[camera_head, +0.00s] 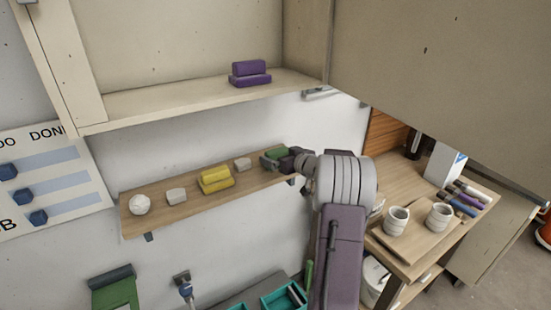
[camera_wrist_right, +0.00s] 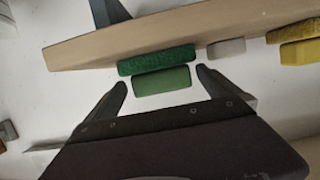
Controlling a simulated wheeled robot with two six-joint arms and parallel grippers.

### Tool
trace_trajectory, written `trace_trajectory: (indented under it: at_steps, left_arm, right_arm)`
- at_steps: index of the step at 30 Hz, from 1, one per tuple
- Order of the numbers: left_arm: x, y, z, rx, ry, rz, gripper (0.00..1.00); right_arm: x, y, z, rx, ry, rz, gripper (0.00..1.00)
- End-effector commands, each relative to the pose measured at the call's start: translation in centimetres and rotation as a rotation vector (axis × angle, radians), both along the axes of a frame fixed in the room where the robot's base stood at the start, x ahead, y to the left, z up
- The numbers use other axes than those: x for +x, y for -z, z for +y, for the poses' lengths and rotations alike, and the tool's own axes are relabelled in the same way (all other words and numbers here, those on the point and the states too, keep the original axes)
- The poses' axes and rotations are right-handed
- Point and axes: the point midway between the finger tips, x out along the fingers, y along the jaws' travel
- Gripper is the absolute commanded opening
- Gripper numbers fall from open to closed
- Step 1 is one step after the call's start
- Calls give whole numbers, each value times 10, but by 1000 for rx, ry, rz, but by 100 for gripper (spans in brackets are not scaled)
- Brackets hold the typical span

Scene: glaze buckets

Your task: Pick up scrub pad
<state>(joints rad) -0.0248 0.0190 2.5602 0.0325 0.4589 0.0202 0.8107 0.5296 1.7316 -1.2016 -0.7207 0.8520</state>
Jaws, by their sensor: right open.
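The scrub pad (camera_head: 279,151) is a green block, dark green on one layer and lighter green on the other. It rests at the right end of the narrow wooden shelf (camera_head: 160,219). In the right wrist view the pad (camera_wrist_right: 156,66) lies ahead of my right gripper (camera_wrist_right: 162,76), between the lines of its two spread fingers. The fingertips are close to the pad's ends, with a gap showing at each side. In the head view my right gripper (camera_head: 272,160) is at the pad and partly hides it. My left gripper is not in view.
The shelf also holds a small grey block (camera_head: 242,164), yellow sponges (camera_head: 215,180), a pale block (camera_head: 176,196) and a white ball (camera_head: 140,204). An upper cabinet shelf (camera_head: 150,103) with purple blocks (camera_head: 250,74) is above. Cups (camera_head: 396,221) stand on the right-hand table.

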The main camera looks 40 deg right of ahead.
Motion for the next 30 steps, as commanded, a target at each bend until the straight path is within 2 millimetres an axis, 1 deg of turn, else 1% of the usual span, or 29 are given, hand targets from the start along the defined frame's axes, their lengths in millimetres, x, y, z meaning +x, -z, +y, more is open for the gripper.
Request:
trace_trajectory:
  at_steps: [5,6,8,11,16,17,18,20,21,22,30]
  left_arm:
    - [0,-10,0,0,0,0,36]
    - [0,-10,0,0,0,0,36]
    - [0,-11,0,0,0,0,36]
    - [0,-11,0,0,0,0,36]
    - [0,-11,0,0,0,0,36]
    - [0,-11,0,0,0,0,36]
    - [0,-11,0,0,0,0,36]
    - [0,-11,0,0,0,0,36]
    - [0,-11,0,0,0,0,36]
    - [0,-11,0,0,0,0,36]
    - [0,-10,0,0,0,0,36]
  right_arm:
    - [31,4,-1,1,-2,1,100]
    - [37,7,-2,1,-2,2,100]
    - [44,9,-2,0,-2,1,100]
    - [49,11,-4,-1,0,1,100]
    - [49,12,-4,-1,0,1,100]
    - [49,12,-4,0,0,1,92]
    - [49,11,-4,0,0,1,81]
    - [48,11,-4,0,0,1,64]
    - [48,11,-4,0,0,1,53]
    - [48,11,-4,-1,0,0,49]
    - [47,8,-4,-1,1,-1,48]
